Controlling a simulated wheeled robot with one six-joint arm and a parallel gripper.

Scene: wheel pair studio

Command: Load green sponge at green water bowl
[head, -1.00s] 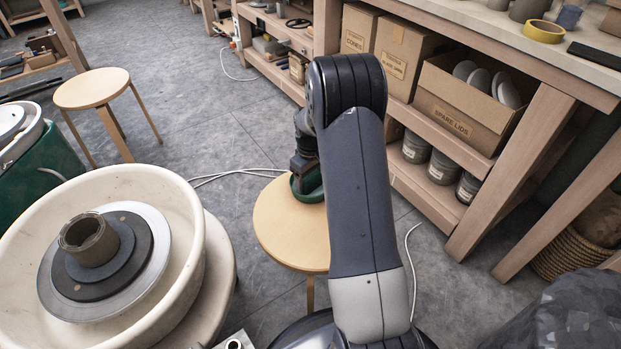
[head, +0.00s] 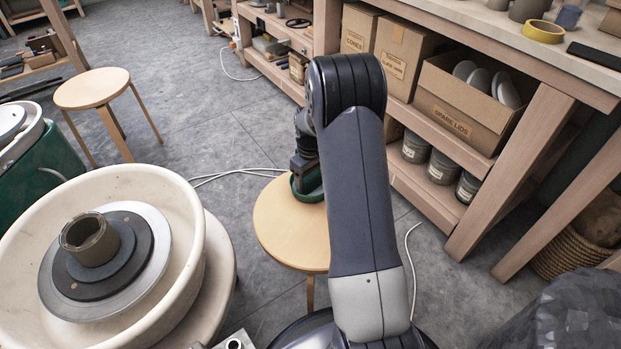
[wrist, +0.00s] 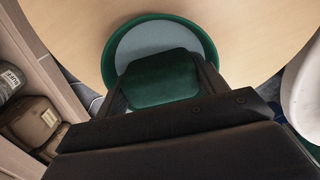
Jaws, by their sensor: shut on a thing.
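The green water bowl (head: 309,192) stands on a round wooden stool (head: 290,233); most of it is hidden behind my arm in the head view. In the wrist view the bowl (wrist: 211,47) has a green rim around pale blue-grey water. The dark green sponge (wrist: 160,80) is between the fingers of my gripper (wrist: 160,88), over the near part of the bowl. The gripper is shut on the sponge. I cannot tell whether the sponge touches the water. In the head view my gripper (head: 305,172) points down at the bowl.
A pottery wheel with a cream splash pan (head: 190,262) and a clay cylinder (head: 90,240) stands at the left. Another stool (head: 92,88) is further back. Shelves with boxes (head: 462,105) and cans are at the right. A white cable (head: 235,173) lies on the floor behind the stool.

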